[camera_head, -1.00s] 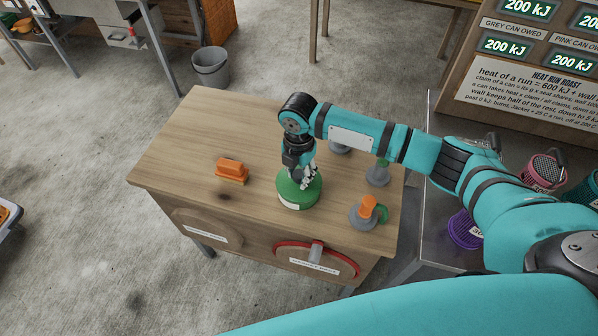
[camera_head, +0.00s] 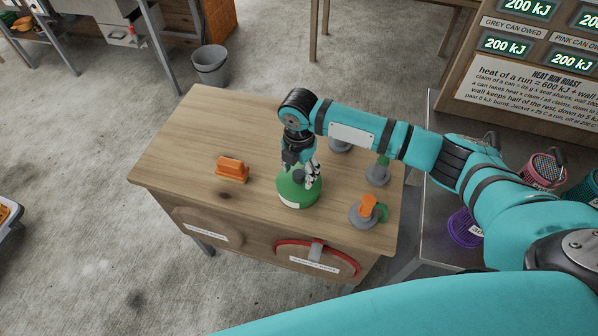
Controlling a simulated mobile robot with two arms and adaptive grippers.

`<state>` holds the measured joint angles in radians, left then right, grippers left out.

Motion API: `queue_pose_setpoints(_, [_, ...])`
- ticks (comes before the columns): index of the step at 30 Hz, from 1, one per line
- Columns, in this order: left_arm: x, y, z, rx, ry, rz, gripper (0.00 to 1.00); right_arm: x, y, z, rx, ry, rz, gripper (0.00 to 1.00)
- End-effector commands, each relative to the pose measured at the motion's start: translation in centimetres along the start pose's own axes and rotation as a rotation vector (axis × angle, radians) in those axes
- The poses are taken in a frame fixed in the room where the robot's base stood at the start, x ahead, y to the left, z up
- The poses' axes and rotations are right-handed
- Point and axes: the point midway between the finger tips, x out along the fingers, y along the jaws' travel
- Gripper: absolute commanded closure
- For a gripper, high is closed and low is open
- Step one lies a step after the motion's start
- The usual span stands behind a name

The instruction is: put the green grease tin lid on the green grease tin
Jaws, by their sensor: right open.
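The green grease tin (camera_head: 297,199) stands upright on the wooden cabinet top, with a pale label low on its side. The green lid (camera_head: 287,186), with a dark knob, sits on top of the tin and looks level; part of it is hidden by my fingers. My right gripper (camera_head: 308,179) is open just above the lid, its fingers around or beside the knob; I cannot tell whether they touch it. My left gripper is not in view.
An orange block-like item (camera_head: 232,169) lies left of the tin. Grey-based items, one with an orange top (camera_head: 368,209), stand at the right. The cabinet top (camera_head: 185,140) is clear at the back left. A grey bin (camera_head: 211,68) stands behind on the floor.

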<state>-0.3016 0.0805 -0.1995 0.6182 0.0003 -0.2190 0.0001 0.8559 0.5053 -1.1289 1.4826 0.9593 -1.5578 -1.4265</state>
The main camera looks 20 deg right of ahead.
Motion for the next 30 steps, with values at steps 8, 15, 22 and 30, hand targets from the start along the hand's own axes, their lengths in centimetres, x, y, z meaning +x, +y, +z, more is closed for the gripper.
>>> queue_pose_setpoints(8, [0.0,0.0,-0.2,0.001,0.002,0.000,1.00,-5.9,0.1,0.1,-0.001,-0.003,0.004,0.42])
queue_pose_setpoints(15, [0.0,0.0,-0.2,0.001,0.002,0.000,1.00,-9.8,0.0,0.0,0.000,-0.002,0.003,0.42])
queue_pose_setpoints(22, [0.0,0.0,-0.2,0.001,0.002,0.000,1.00,-10.9,0.0,0.0,0.000,-0.001,0.000,0.42])
queue_pose_setpoints(30, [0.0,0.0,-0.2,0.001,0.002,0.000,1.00,-8.4,-0.1,-3.5,0.074,0.039,0.043,0.42])
